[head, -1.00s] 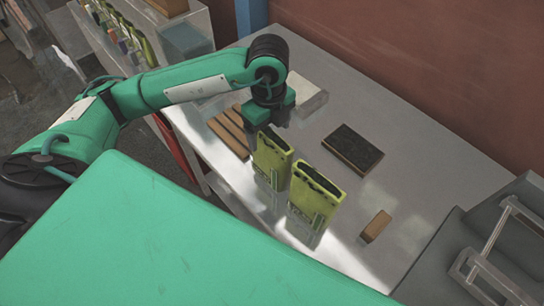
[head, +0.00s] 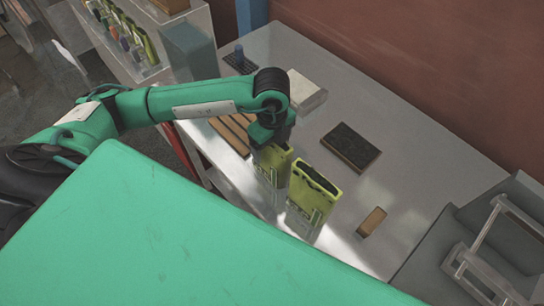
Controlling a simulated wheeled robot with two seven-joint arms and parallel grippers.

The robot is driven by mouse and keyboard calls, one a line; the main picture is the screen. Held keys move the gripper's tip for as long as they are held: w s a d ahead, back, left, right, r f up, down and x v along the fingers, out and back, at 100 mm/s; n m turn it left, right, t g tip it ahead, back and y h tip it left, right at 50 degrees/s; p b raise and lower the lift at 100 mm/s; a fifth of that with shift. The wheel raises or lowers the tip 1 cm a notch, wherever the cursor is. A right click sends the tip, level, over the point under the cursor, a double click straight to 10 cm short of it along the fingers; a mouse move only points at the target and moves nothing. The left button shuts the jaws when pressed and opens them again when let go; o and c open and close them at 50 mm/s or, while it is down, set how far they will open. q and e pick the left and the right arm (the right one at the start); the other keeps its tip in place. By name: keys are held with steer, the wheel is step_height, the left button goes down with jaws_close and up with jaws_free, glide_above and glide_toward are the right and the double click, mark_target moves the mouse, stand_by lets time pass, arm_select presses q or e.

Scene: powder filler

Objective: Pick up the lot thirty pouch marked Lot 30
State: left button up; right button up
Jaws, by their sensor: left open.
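Two yellow-green pouches stand upright in clear holders on the grey bench. The nearer, right-hand pouch (head: 315,190) shows its open dark top. The farther, left-hand pouch (head: 271,161) is partly hidden under my left gripper. No lot number can be read on either one. My left gripper (head: 270,143) points down at the top of the left-hand pouch; its fingers are open, and I cannot tell whether they touch the pouch. My right gripper is not in view.
The grey bench (head: 420,140) also bears a dark-topped block (head: 351,147), a small brown block (head: 371,222), wooden slats (head: 230,131) and a pale block (head: 305,92). A grey machine with a handle (head: 480,240) stands at the right. A rack of coloured items (head: 125,35) is at the upper left.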

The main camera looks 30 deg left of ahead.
arm_select(q)
steer(key=shift+f+b, duration=0.25)
steer(key=shift+b, duration=0.1)
stand_by(0.4)
steer(key=c, duration=1.6)
steer(key=shift+r, duration=0.2)
